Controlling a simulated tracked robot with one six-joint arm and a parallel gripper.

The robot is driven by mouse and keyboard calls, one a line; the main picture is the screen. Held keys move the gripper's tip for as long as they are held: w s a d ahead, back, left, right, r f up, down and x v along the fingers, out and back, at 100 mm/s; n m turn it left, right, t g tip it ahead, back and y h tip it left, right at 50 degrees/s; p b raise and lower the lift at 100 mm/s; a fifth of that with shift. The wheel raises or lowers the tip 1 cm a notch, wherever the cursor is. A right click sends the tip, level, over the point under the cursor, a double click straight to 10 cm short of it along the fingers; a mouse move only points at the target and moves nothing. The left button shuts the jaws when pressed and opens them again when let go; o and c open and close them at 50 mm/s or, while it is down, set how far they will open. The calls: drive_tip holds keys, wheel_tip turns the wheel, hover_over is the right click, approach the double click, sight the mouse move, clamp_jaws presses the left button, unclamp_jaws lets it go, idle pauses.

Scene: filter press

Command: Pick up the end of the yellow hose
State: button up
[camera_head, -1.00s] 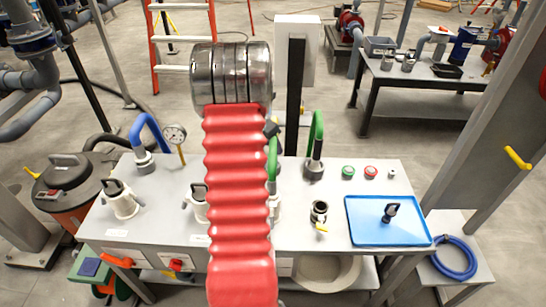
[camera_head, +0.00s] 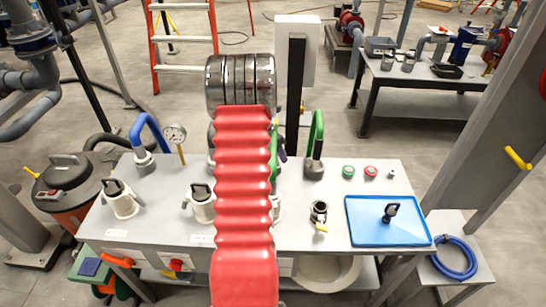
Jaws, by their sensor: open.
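I see no yellow hose end. The middle of the grey bench (camera_head: 340,205) is hidden behind my red ribbed arm and its metal joint. My gripper is hidden behind the arm; small grey and dark parts show at both edges of the arm, but I cannot tell what they are. A blue hose (camera_head: 150,127) stands bent on the bench to the left. A green hose (camera_head: 318,135) stands to the right, and another green piece (camera_head: 274,155) shows partly beside the arm.
A valve fitting (camera_head: 319,211) and a blue tray (camera_head: 365,228) lie to the right. A dark post (camera_head: 295,95) rises behind the bench.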

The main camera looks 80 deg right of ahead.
drive_tip(key=shift+f, duration=0.2)
idle(0.4)
clamp_jaws()
idle(0.3)
